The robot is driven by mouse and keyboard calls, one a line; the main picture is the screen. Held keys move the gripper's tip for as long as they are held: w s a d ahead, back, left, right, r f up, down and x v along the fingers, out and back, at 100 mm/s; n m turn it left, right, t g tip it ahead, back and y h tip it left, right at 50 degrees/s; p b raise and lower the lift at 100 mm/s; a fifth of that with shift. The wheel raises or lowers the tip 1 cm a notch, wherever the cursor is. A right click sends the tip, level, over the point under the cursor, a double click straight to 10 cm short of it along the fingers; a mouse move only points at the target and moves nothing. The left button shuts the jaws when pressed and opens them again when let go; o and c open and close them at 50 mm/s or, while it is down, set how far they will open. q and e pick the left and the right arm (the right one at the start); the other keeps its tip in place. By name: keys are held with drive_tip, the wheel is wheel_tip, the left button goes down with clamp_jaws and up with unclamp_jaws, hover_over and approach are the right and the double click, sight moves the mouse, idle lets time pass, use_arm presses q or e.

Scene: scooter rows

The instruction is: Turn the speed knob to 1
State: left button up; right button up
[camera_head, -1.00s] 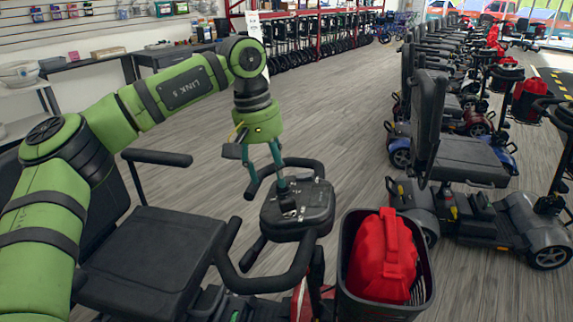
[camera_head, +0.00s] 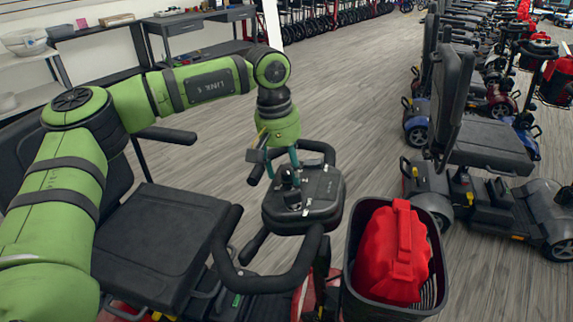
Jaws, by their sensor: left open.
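The scooter's black control console (camera_head: 304,200) sits between the looped handlebars (camera_head: 270,284) in the middle of the head view. A small dark knob (camera_head: 290,196) stands on its top face, toward the left side; its numbers are too small to read. My left gripper (camera_head: 284,174) points down over the console, its teal fingers apart close above and around the knob. I cannot tell whether the fingers touch it. My right gripper is not in view.
A black basket (camera_head: 438,290) with a red bag (camera_head: 393,250) is mounted right of the console. The scooter's black seat (camera_head: 160,240) lies under my left arm. More scooters (camera_head: 487,145) stand in a row at the right. Grey floor is open between.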

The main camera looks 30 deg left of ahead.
use_arm(q)
clamp_jaws()
